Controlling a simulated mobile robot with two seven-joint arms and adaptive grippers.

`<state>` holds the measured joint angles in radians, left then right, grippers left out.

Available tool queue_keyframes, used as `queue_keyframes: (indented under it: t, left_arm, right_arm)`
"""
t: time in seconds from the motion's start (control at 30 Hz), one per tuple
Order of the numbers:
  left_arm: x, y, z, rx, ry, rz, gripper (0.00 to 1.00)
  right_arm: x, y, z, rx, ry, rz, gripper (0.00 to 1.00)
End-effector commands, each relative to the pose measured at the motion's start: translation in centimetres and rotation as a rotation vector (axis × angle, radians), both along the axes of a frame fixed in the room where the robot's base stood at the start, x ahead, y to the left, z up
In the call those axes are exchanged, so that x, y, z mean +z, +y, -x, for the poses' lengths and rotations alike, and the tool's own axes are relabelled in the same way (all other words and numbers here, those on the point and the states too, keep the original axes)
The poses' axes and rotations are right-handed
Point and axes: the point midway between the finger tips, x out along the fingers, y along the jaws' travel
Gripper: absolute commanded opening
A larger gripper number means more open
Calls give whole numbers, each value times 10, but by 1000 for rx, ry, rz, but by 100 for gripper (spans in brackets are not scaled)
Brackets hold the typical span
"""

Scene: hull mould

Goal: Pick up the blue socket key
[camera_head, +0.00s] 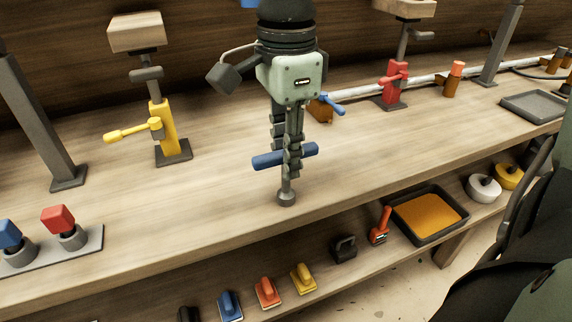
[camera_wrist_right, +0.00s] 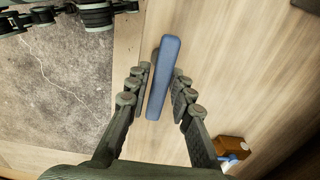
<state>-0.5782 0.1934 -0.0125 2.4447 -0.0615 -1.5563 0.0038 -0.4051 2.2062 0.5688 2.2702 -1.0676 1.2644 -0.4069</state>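The blue socket key (camera_head: 267,160) stands upright on the bench, its blue cross handle level and its grey socket end low, near the bench surface. Whether the socket touches the wood is unclear. My right gripper (camera_head: 289,165) points straight down over it, with its fingers on either side of the handle's middle. In the right wrist view the handle (camera_wrist_right: 163,80) runs lengthwise between the fingers of the right gripper (camera_wrist_right: 161,70). They are close to it, but firm contact on both sides cannot be made out.
A yellow clamp post (camera_head: 163,130) stands left and a red one (camera_head: 394,85) at the back right. A brown block with a blue lever (camera_head: 322,108) is just behind the key. A rack with red and blue knobs (camera_head: 95,240) sits front left.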

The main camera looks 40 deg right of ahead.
Motion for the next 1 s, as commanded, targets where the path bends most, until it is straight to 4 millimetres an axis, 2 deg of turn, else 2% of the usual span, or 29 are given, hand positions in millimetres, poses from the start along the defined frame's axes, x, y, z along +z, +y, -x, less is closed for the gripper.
queue_keyframes:
  t: [0.03, 0.13, 0.57, 0.77, 0.87, 1.0]
  left_arm:
    - [-1, 0, 0, 0, 1, 0, 0]
    - [-2, 0, 0, 1, 4, 0, 0]
    - [-4, 1, 1, 1, 10, -1, 0]
    - [-3, 1, 1, 1, 8, -1, 0]
    - [-4, 1, 0, 1, 9, 0, 0]
    - [-8, 1, 1, 1, 14, 0, 0]
  right_arm:
    - [0, 0, 0, 0, 0, 0, 12]
    - [0, 0, 0, 0, 0, 0, 0]
    - [3, 0, 0, 0, -1, 0, 0]
    - [22, 0, -1, 0, -3, 1, 0]
    - [41, 0, -2, 1, -6, 1, 0]
    - [57, 23, -18, 3, 0, 7, 0]
